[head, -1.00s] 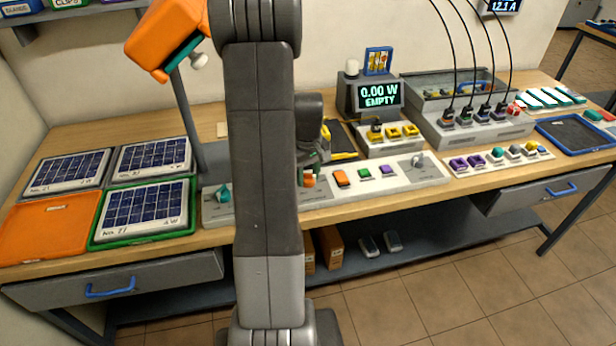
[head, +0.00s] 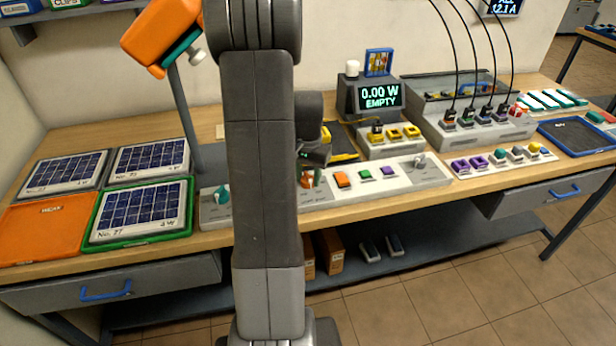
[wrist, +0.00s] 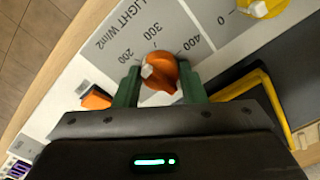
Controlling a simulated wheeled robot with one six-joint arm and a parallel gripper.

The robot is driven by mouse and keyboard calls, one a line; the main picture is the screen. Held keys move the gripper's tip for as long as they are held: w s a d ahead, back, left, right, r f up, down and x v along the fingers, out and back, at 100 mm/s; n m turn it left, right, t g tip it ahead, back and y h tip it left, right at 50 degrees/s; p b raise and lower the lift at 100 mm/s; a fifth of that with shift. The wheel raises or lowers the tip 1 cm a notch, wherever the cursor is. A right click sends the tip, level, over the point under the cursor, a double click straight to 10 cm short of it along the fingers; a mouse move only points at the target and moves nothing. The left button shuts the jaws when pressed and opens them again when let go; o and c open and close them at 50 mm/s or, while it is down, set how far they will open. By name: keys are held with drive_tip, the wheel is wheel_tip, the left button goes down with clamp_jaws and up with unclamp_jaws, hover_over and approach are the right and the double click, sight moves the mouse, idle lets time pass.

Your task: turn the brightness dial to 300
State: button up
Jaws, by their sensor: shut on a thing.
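The brightness dial is an orange knob (wrist: 162,76) on a pale panel marked "LIGHT W/m2" with 200, 300 and 400 around it, in the wrist view. Its pale mark is on the left side, nearer 200 than 400; I cannot tell the exact reading. My gripper (wrist: 160,88) has its two green fingers on either side of the knob and is shut on it. In the head view my gripper (head: 312,175) is at the panel, partly hidden behind my arm, and a little of the orange dial (head: 306,181) shows.
Close to the dial are an orange button (wrist: 96,100), a yellow knob (wrist: 263,8) and a yellow-edged dark tray (wrist: 262,100). Along the bench are a display reading "0.00 W EMPTY" (head: 381,97), solar panels (head: 140,212) at left and a grey knob (head: 419,161) on the panel.

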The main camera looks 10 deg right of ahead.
sight(308, 176)
drive_tip(key=m, duration=0.3)
drive_tip(key=shift+m, duration=0.4)
drive_tip(key=shift+m+b, duration=0.4)
drive_tip(key=shift+m, duration=1.4)
drive_tip(key=o, duration=1)
drive_tip(key=shift+r, duration=0.1)
wheel_tip(308, 176, up, 14)
drive_tip(key=shift+f, duration=0.2)
